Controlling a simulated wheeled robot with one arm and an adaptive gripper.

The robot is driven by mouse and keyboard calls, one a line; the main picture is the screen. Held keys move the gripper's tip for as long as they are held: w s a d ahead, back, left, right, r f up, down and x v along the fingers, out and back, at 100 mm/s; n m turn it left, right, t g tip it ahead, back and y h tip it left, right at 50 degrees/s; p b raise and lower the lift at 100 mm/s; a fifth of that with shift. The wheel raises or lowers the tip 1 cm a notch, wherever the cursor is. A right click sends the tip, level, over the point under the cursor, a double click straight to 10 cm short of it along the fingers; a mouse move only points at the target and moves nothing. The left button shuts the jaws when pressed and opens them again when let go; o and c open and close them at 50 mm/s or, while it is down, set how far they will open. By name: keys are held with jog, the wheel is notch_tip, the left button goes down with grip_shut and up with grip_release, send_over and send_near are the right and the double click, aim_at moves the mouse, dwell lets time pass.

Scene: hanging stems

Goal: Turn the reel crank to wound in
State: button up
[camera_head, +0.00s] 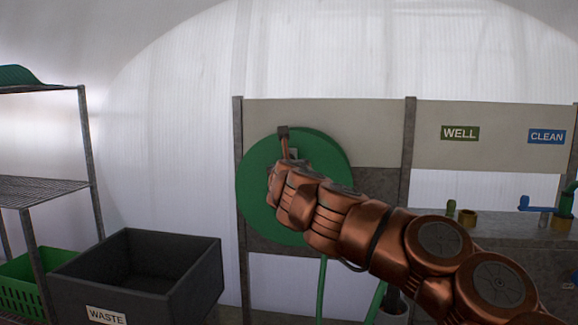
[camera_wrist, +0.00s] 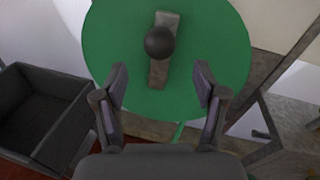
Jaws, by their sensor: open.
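The green round reel (camera_head: 256,190) is mounted on the panel frame in the head view, partly hidden behind my copper arm. In the wrist view the reel (camera_wrist: 115,45) fills the upper middle. Its crank is a short grey bar (camera_wrist: 158,73) with a dark round knob (camera_wrist: 159,42) at its upper part. My gripper (camera_wrist: 161,80) is open and empty, its two fingers apart on either side of the bar's lower end, with the knob above the fingertips in the picture. I see no contact with the crank. In the head view my gripper (camera_head: 284,143) is in front of the reel, its fingers mostly hidden.
A dark bin labelled WASTE (camera_head: 105,315) stands at lower left, beside a wire shelf (camera_head: 45,188) and a green crate (camera_head: 22,277). A green hose (camera_head: 322,285) hangs below the reel. WELL (camera_head: 460,133) and CLEAN (camera_head: 546,136) signs and a blue valve handle (camera_head: 535,206) are at right.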

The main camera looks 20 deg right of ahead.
jog(key=shift+v, duration=1.8)
jog(key=shift+d, duration=0.1)
